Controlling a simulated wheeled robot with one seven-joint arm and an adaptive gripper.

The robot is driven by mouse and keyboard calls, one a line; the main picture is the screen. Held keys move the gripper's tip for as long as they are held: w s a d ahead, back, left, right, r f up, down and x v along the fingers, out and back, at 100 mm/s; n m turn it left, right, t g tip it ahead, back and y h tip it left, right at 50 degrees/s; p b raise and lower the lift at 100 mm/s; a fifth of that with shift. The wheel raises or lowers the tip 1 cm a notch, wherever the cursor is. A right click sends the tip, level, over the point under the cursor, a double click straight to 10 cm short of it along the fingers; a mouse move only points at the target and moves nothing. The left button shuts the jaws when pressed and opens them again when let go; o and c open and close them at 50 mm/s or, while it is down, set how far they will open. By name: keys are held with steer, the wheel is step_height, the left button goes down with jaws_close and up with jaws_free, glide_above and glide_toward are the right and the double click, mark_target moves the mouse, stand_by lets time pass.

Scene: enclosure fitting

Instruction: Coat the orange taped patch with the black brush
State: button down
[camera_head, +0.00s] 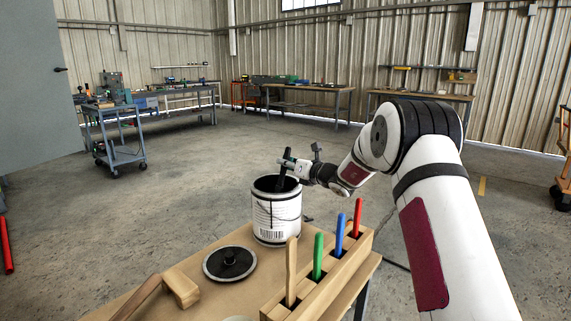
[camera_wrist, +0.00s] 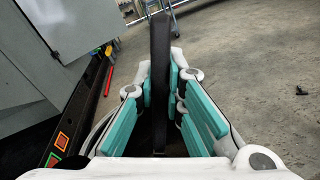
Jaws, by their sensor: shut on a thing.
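My gripper (camera_head: 288,165) is shut on the black brush (camera_head: 281,182) above the white can (camera_head: 276,217). The brush points down at the can's open mouth; its lower end is hidden inside or behind the rim. In the wrist view the black brush (camera_wrist: 160,75) stands between the teal finger pads of my gripper (camera_wrist: 165,115). An orange-outlined patch (camera_wrist: 62,142) shows on a dark surface at the lower left of the wrist view. A second outlined patch (camera_wrist: 52,160) lies just below it. No patch shows in the head view.
A wooden rack (camera_head: 322,282) holds brushes with plain, green, blue and red handles at the table's right. A round black lid (camera_head: 230,263) and a wooden mallet-like tool (camera_head: 180,287) lie left of it. A grey panel (camera_head: 35,90) stands at far left. Open floor lies beyond the table.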

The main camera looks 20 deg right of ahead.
steer(key=shift+f, duration=0.15)
steer(key=shift+r+p, duration=1.7)
steer(key=shift+r, duration=1.9)
